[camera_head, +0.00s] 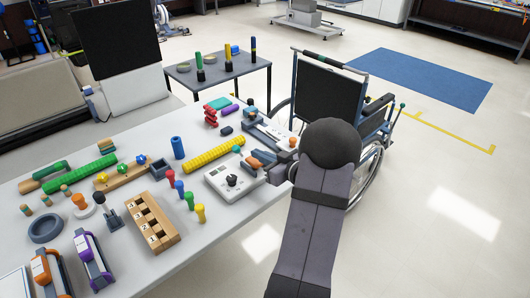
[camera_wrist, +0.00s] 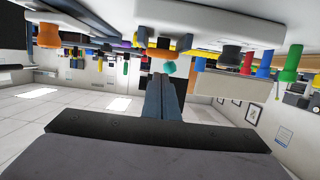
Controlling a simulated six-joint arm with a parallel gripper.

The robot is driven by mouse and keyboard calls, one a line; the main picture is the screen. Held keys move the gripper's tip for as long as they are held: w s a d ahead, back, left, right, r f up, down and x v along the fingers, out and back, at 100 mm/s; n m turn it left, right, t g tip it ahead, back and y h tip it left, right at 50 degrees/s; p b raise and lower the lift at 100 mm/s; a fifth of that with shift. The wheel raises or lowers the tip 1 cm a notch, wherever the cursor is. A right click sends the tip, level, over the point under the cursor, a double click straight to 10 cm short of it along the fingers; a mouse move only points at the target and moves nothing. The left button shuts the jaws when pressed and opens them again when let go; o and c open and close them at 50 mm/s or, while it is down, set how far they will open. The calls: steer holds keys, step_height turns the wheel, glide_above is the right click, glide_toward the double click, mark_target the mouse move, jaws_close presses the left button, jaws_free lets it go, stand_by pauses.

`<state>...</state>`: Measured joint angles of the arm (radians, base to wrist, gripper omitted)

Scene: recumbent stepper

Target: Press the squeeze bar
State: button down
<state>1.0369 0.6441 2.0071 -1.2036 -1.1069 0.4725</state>
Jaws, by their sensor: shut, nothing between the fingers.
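My gripper shows in the wrist view (camera_wrist: 161,80) as two blue-grey fingers shut together with nothing between them. In the head view my dark wrist hides much of it, beside the table's right edge. An orange piece (camera_head: 262,158) lies just beyond it; an orange piece (camera_wrist: 158,52) and a teal knob (camera_wrist: 168,68) show past the fingertips in the wrist view. I cannot tell for sure which part is the squeeze bar. Candidates are the orange-handled device (camera_head: 48,270) and the purple-handled device (camera_head: 93,256) at the table's near left.
The white table (camera_head: 200,245) is crowded with a white box with a black knob (camera_head: 233,181), a wooden block (camera_head: 152,222), coloured pegs (camera_head: 199,213) and a yellow roller (camera_head: 213,154). A wheelchair (camera_head: 330,90) stands behind my arm. Floor at the right is open.

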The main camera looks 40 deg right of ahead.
mark_target(260, 166)
steer(key=shift+f, duration=0.9)
step_height(260, 166, down, 2)
steer(key=shift+f+b, duration=0.2)
steer(key=shift+b, duration=0.4)
steer(key=shift+s+a+f, duration=0.1)
steer(key=shift+s, duration=0.05)
steer(key=shift+f, duration=0.15)
step_height(260, 166, up, 6)
steer(key=p, duration=0.5)
steer(key=b+v, duration=0.1)
steer(key=v, duration=0.8)
steer(key=shift+s+b, duration=0.4)
